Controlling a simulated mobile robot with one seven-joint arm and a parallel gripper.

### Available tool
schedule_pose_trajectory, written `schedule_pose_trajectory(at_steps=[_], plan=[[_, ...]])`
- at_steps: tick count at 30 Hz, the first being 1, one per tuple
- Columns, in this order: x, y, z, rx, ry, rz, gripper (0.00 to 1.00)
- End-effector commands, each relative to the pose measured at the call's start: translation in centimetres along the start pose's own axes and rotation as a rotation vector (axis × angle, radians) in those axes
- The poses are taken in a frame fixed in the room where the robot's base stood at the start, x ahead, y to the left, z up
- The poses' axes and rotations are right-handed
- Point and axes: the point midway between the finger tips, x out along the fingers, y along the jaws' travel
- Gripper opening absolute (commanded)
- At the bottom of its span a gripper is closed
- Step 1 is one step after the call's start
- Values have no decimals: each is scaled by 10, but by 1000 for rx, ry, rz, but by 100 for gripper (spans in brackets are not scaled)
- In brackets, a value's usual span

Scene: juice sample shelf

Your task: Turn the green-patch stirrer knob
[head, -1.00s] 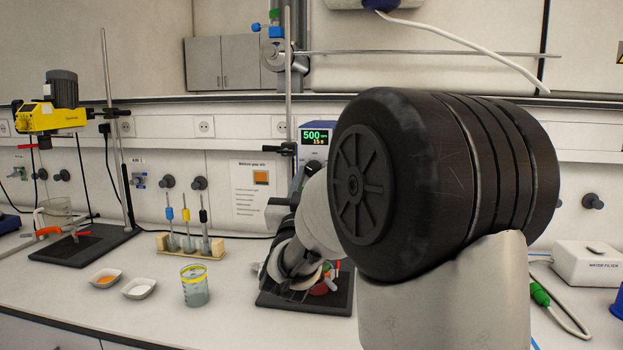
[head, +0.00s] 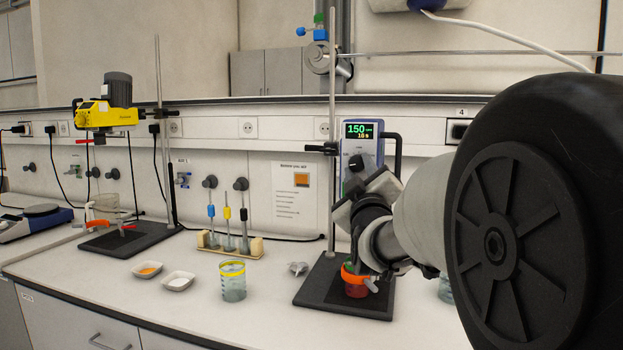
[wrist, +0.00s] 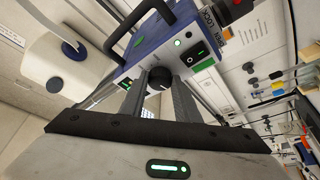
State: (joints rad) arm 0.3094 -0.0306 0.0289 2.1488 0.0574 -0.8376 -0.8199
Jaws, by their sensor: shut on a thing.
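The blue-and-white stirrer (head: 371,154) hangs on a stand at the back of the bench, its lit display reading 150. Its black round knob (wrist: 160,78) with a white mark is on the front face, and it also shows in the head view (head: 356,163). A green patch (wrist: 203,64) is beside the knob in the wrist view. My gripper (wrist: 157,88) has one finger on each side of the knob and is shut on it. My arm hides the lower part of the stirrer in the head view.
A red beaker (head: 356,284) with an orange clamp stands on the black base (head: 318,290) below. A yellow stirrer (head: 106,114) is at the left. A yellow-rimmed beaker (head: 232,282), two small dishes and a rack (head: 231,243) stand on the bench. A stand rod (head: 332,130) rises beside the stirrer.

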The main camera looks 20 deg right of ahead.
Motion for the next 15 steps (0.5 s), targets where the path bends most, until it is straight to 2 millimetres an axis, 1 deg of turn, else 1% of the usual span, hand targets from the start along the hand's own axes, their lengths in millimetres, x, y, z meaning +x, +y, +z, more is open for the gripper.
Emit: schedule_pose_trajectory(at_steps=[6,15], plan=[[0,3,0,-150,1,-59,7],[0,5,0,-272,0,-110,7]])
